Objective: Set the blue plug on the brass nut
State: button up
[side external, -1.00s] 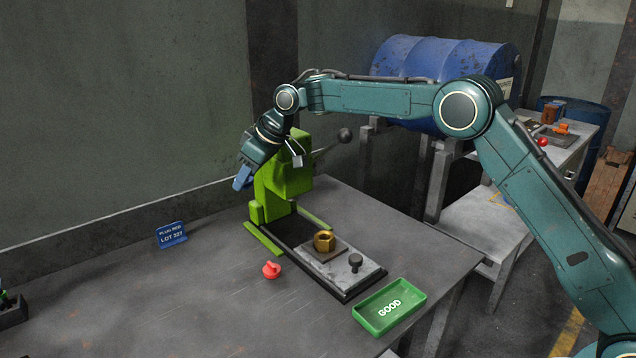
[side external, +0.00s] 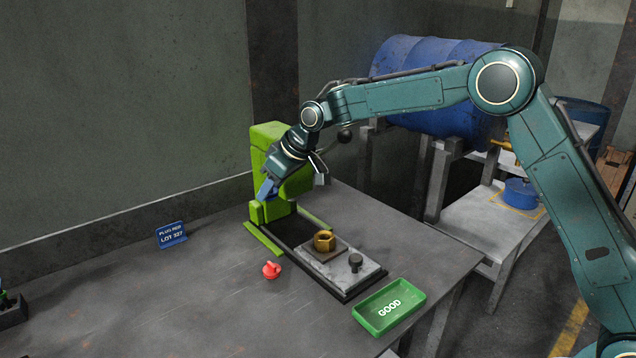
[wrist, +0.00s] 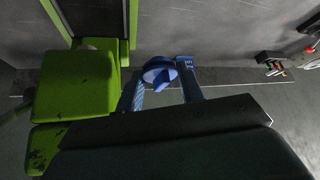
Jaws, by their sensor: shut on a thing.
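My gripper (side external: 267,190) is in front of the green press, high above the table and to the left of the nut. In the wrist view, its blue fingers are shut on the blue plug (wrist: 159,70), whose round top shows between them. In the side view the plug is hard to tell from the blue fingers. The brass nut (side external: 324,240) sits on a brown square plate on the press's grey bed, apart from the gripper, with its hole facing up. Nothing is on it.
The green press (side external: 268,150) stands close behind my gripper. A dark knob (side external: 356,261) stands on the bed right of the nut. A red plug (side external: 271,270), a green GOOD tray (side external: 390,306) and a blue sign (side external: 171,235) are on the table. The front left is clear.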

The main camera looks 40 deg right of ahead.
jog(key=shift+s+d+f+m+h, duration=0.5)
jog(key=shift+s+d+f, duration=0.9)
jog(key=shift+s, duration=1.25)
jog(key=shift+s+d+f+m+h, duration=0.25)
jog(key=shift+s+d+f+m, duration=0.5)
jog(key=shift+s+d, duration=1.65)
jog(key=shift+s+d+f+m+h, duration=0.5)
jog(key=shift+s+d+f, duration=0.75)
jog(key=shift+s, duration=1.7)
jog(key=shift+d+y, duration=0.25)
jog(key=shift+d, duration=0.05)
jog(key=w+r+n+y, duration=0.1)
jog(key=w+n+y, duration=0.1)
jog(key=w+n, duration=0.3)
jog(key=shift+w+a+y, duration=0.15)
jog(key=shift+w+y, duration=0.25)
jog(key=shift+w, duration=1.7)
jog(key=shift+f+n, duration=0.1)
jog(key=shift+n, duration=0.15)
jog(key=shift+f, duration=1.9)
jog(key=shift+f, duration=0.7)
